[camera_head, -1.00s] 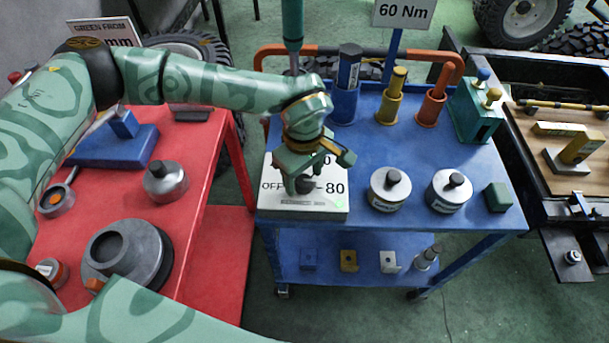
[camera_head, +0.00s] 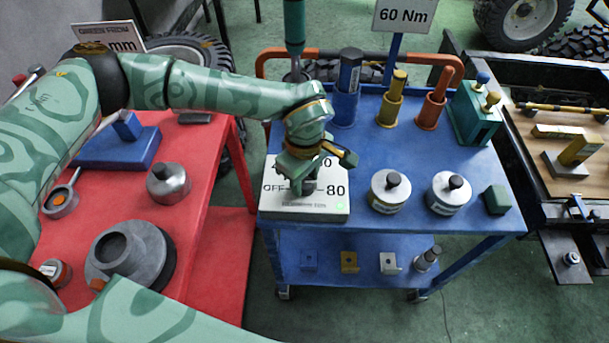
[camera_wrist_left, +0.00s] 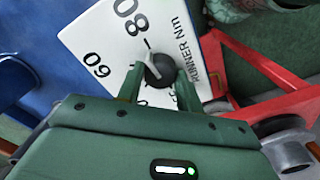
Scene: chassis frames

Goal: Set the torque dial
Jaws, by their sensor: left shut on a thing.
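The torque dial is a pale plate (camera_head: 300,212) on the front left of the blue cart, printed OFF on the left and 80 on the right. My left gripper (camera_head: 304,185) is over it, fingers down, and hides the middle and part of the upper scale. In the left wrist view the plate (camera_wrist_left: 92,38) shows 60, 80 and "RUNNER Nm". There the gripper (camera_wrist_left: 158,84) has a finger on each side of the round black knob (camera_wrist_left: 160,68) and is shut on it. The pointer's exact reading is unclear. A sign (camera_head: 403,15) reads 60 Nm. My right gripper is not in view.
The blue cart (camera_head: 375,235) also carries two lidded silver canisters (camera_head: 389,196) (camera_head: 447,196), a green block (camera_head: 497,200) and upright tools in coloured holders. A red table (camera_head: 215,215) with metal parts stands left. A dark workbench is at the right.

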